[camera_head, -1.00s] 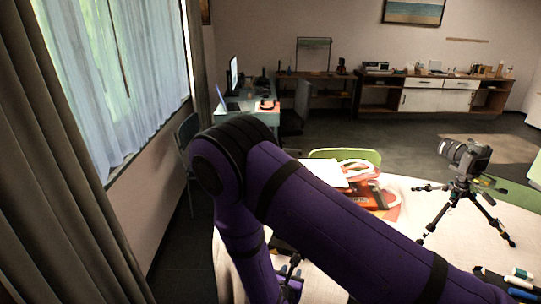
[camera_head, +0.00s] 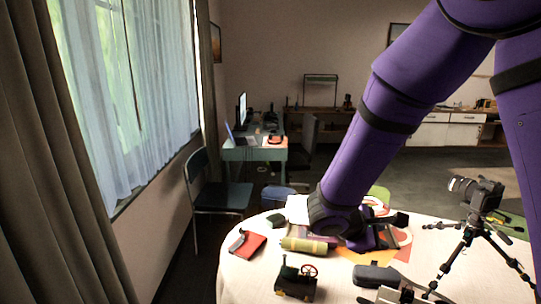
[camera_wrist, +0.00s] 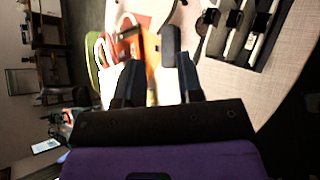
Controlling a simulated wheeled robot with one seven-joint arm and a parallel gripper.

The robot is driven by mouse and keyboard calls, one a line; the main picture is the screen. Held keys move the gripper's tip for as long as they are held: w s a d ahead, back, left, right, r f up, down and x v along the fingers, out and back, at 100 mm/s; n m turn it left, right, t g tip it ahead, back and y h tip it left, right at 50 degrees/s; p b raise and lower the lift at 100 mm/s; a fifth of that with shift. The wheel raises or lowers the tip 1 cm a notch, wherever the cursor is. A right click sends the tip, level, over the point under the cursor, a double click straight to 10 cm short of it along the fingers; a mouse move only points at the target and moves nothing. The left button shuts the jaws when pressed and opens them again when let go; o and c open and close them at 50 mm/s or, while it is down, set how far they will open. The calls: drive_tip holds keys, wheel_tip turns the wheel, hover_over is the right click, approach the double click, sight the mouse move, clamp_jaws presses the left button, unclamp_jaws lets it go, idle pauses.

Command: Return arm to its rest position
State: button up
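My purple arm (camera_head: 375,135) reaches down from the upper right in the head view, bent over the round table (camera_head: 245,275). My gripper (camera_wrist: 158,70) shows in the wrist view with its two dark fingers apart and nothing seen between them. In the head view the arm's lower end hangs over the back of the table, and its fingers are hard to make out. A black camera on a tripod (camera_head: 478,195) stands on the table to the right of the arm's lower end.
A red notebook (camera_head: 250,244), a rolled olive item (camera_head: 305,245), a small dark machine with a red wheel (camera_head: 296,281) and a dark case (camera_head: 380,276) lie on the table. A chair (camera_head: 217,195) stands at left, near the curtained window. A desk (camera_head: 255,153) stands behind.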

drive_tip(key=s+d+r+m+y, duration=0.2)
drive_tip(key=s+r+m+y, duration=0.3)
drive_tip(key=s+r, duration=0.5)
drive_tip(key=s+d+r+m+t+y, duration=0.1)
drive_tip(key=s+d+r+m+y, duration=0.2)
drive_tip(key=s+r+m, duration=0.6)
drive_tip(key=s+r+y, duration=0.1)
drive_tip(key=s+y, duration=0.1)
drive_tip(key=s, duration=0.1)
drive_tip(key=shift+d+t, duration=0.3)
drive_tip(key=shift+d, duration=0.05)
